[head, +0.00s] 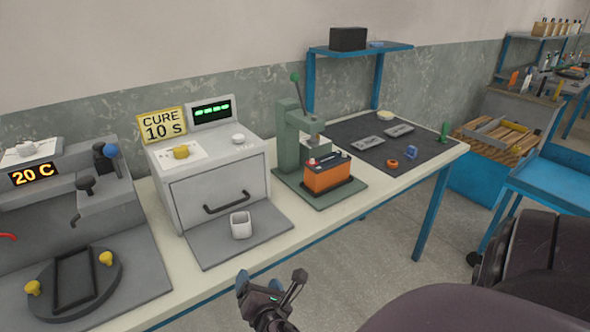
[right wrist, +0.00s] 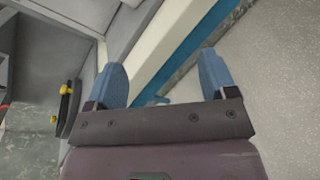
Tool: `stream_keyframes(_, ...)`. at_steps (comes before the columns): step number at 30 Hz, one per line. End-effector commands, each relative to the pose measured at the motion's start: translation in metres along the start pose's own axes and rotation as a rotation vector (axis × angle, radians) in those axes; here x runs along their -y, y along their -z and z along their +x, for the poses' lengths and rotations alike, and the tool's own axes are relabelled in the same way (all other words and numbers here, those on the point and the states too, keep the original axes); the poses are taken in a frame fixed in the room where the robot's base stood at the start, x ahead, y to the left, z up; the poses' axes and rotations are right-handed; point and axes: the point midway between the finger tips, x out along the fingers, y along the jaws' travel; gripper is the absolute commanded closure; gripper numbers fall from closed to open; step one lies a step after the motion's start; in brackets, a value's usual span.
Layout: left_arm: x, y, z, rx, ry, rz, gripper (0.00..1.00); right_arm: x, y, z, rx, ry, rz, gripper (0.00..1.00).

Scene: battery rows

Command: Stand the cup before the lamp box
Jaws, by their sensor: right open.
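The white, square-sided cup (head: 240,226) stands upright on the grey plate (head: 262,243) in front of the lamp box (head: 211,185). The lamp box is pale grey, with a shut front door and dark handle, a yellow knob and a green display on top. My right gripper (head: 270,282) is off the bench's front edge, below and right of the cup in the head view, apart from it. In the right wrist view its blue fingers (right wrist: 163,82) are spread with nothing held between them. The cup cannot be made out there. My left gripper is not in view.
A "CURE 10 S" sign (head: 162,124) stands at the lamp box. A green press (head: 291,135) with an orange battery (head: 328,174) is to the right. A dark mat (head: 428,143) holds small parts. A grey machine (head: 45,225) with a "20 C" display is left.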

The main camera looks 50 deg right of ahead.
Motion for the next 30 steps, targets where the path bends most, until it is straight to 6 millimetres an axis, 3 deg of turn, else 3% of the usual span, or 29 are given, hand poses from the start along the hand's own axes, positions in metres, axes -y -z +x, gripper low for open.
stream_keyframes(1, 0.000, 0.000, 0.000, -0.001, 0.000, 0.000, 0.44, 0.014, 0.008, -0.007, -0.052, 0.009, 0.136, 0.22)
stream_keyframes(9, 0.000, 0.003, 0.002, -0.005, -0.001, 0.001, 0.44, 0.065, 0.043, -0.052, -0.292, 0.151, 0.951, 0.22)
stream_keyframes(18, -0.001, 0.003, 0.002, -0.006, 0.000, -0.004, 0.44, 0.104, 0.066, -0.111, -0.423, 0.474, 1.784, 0.22)
stream_keyframes(24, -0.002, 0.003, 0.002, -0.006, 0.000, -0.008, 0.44, 0.114, 0.070, -0.131, -0.425, 0.617, 2.056, 0.22)
stream_keyframes(30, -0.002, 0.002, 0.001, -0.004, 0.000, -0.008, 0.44, 0.114, 0.071, -0.133, -0.423, 0.640, 2.100, 0.22)
